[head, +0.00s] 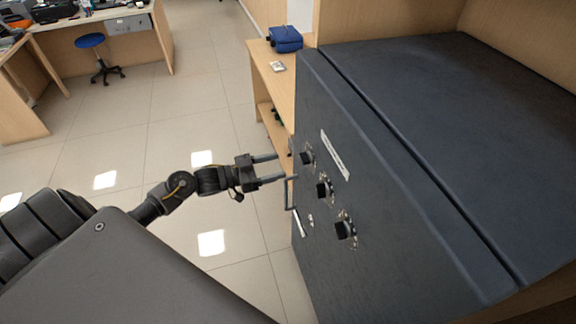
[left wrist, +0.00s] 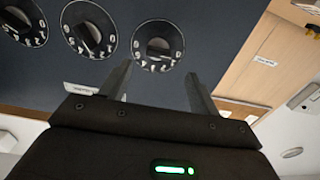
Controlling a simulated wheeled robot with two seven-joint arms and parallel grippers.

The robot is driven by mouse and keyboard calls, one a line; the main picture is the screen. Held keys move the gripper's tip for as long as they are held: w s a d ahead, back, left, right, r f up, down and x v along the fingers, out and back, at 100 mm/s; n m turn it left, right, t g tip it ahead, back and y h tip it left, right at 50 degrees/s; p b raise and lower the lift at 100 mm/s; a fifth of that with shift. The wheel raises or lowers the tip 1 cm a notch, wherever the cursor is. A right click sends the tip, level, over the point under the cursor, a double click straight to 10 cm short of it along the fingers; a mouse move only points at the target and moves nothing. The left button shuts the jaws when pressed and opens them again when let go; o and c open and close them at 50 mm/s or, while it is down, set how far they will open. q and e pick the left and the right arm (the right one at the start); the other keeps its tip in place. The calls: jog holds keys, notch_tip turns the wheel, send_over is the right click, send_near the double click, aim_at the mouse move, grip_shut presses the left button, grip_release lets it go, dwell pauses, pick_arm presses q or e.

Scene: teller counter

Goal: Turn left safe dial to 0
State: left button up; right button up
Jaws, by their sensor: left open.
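The dark grey safe (head: 400,185) has a row of three black dials on its front. The left dial (head: 307,157) is the farthest in the head view, above the middle dial (head: 325,189) and the right dial (head: 346,229). My left gripper (head: 281,167) is open and empty, its fingers pointing at the left dial from a short gap away. In the left wrist view the left dial (left wrist: 158,46) appears just beyond and between the fingertips (left wrist: 160,70). Its white ring of digits is tilted, and I cannot tell its setting. My right gripper is out of view.
A bar handle (head: 288,194) sticks out of the safe front near my lower finger. A wooden shelf unit (head: 263,78) with a blue case (head: 285,39) stands beyond the safe. The tiled floor (head: 140,130) left of it is clear.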

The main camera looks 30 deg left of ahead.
pick_arm(q)
jog(key=v, duration=0.3)
jog(key=shift+s+a+b, duration=0.1)
jog(key=shift+b, duration=0.2)
dwell(0.3)
jog(key=s+a+f+n+g+y, duration=0.15)
jog(key=a+f+y, duration=0.4)
jog(key=f, duration=0.65)
jog(key=s+a+f+n+y, duration=0.15)
jog(key=a+f+y, duration=0.35)
jog(key=f, duration=0.6)
jog(key=s+a+f+n+g+b, duration=0.1)
jog(key=s+a+f+g, duration=0.15)
jog(key=s+f, duration=0.55)
jog(key=s+d+f+n+g+y+b, duration=0.1)
jog(key=s+d+f+g+y, duration=0.35)
jog(key=s+f, duration=1.15)
jog(key=s+d+f+g+h, duration=0.1)
jog(key=s+d+f+g, duration=0.1)
jog(key=s+d+f, duration=0.2)
jog(key=s+d+f+g+h+b, duration=0.1)
jog(key=s+d+f, duration=0.3)
jog(key=s+d, duration=0.7)
jog(key=shift+s+d+n+g+h+b, duration=0.15)
jog(key=shift+d+n+g+h+b, duration=0.2)
jog(key=shift+d+g+h, duration=0.35)
